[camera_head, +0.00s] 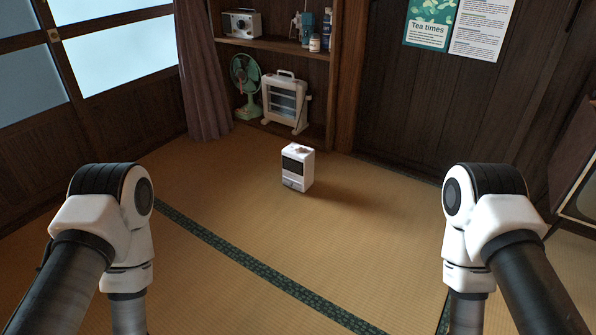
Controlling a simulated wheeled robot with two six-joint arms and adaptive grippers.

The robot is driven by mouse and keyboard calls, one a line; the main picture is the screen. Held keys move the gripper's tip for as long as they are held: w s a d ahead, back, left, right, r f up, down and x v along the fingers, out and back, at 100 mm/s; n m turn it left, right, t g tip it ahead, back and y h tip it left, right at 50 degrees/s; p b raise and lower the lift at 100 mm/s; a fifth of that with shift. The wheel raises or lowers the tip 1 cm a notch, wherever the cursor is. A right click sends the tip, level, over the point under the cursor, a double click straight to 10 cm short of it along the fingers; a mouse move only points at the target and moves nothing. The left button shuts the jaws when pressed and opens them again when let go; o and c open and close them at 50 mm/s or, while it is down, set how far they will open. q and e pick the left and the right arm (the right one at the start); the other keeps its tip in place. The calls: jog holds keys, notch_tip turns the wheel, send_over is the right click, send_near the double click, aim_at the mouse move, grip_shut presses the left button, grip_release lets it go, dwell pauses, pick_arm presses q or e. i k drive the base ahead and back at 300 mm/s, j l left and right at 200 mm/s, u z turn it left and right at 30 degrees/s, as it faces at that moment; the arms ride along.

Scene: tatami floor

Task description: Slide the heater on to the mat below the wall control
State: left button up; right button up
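A small white box-shaped heater (297,168) with a dark front window stands upright on the tatami floor, near the middle of the view. A second, heater-like white appliance (285,101) with a top handle and feet stands in the bottom of the shelf alcove behind it. I see no separate mat and no clear wall control in this view. My two arms come in from the left and right, bend, and run down out of the bottom of the picture. Both grippers are out of view, and nothing of mine touches the heater.
A green fan (246,82) stands in the alcove beside a curtain (203,75). A shelf (275,48) above holds a radio-like device and bottles. Posters (430,22) hang on the wooden wall. A cabinet or television (583,180) stands at the right edge. The tatami (245,225) around the heater is clear.

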aim_at(298, 166)
jog(key=i+j, duration=0.2)
jog(key=i, duration=0.25)
jog(key=i+j, duration=0.2)
jog(key=i, duration=0.25)
jog(key=i+j, duration=0.2)
jog(key=i, duration=0.25)
jog(key=i+j, duration=0.15)
jog(key=i, duration=0.3)
jog(key=i+j, duration=0.2)
jog(key=i, duration=0.25)
jog(key=i+j, duration=0.2)
jog(key=i, duration=0.75)
